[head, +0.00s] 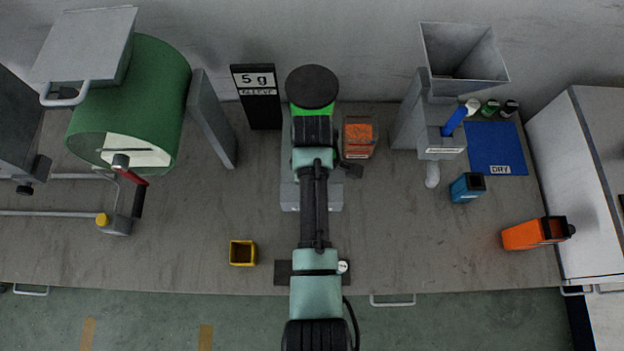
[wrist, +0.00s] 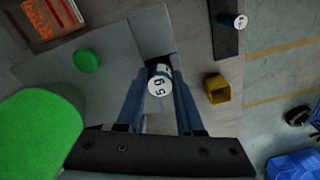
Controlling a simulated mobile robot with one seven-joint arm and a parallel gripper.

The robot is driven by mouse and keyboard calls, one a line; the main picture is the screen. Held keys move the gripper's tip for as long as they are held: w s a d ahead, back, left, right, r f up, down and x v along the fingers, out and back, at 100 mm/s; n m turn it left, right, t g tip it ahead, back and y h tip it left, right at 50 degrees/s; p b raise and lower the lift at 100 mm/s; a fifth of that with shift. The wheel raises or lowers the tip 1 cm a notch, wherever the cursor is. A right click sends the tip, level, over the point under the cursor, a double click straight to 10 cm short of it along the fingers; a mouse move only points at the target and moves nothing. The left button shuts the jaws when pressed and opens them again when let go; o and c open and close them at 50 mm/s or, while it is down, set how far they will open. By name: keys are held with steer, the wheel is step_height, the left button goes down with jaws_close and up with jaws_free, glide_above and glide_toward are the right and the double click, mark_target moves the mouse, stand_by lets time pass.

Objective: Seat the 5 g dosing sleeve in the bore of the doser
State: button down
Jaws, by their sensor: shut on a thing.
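The 5 g dosing sleeve (wrist: 159,85) is between the blue fingers of my gripper (wrist: 160,73) in the wrist view, its white "5 g" end facing the camera. My gripper is shut on it, above or near a grey plate (wrist: 150,35); the height is unclear. In the head view my arm hides both gripper and sleeve. The doser (head: 441,140), a grey machine with a square hopper (head: 462,65) and a blue lever (head: 454,121), stands at the back right, well away from my arm. Its bore cannot be made out.
A black strip (wrist: 228,40) holds another white-topped piece (wrist: 240,21). A yellow cup (head: 242,253), an orange-filled bin (head: 358,138), a blue box (head: 467,187) and an orange container (head: 530,235) stand on the bench. A green drum (head: 145,90) stands left.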

steer(key=c, duration=0.5)
jaws_free()
steer(key=shift+f, duration=0.1)
steer(key=shift+c, duration=0.2)
step_height(320, 180, up, 12)
steer(key=shift+r, duration=0.2)
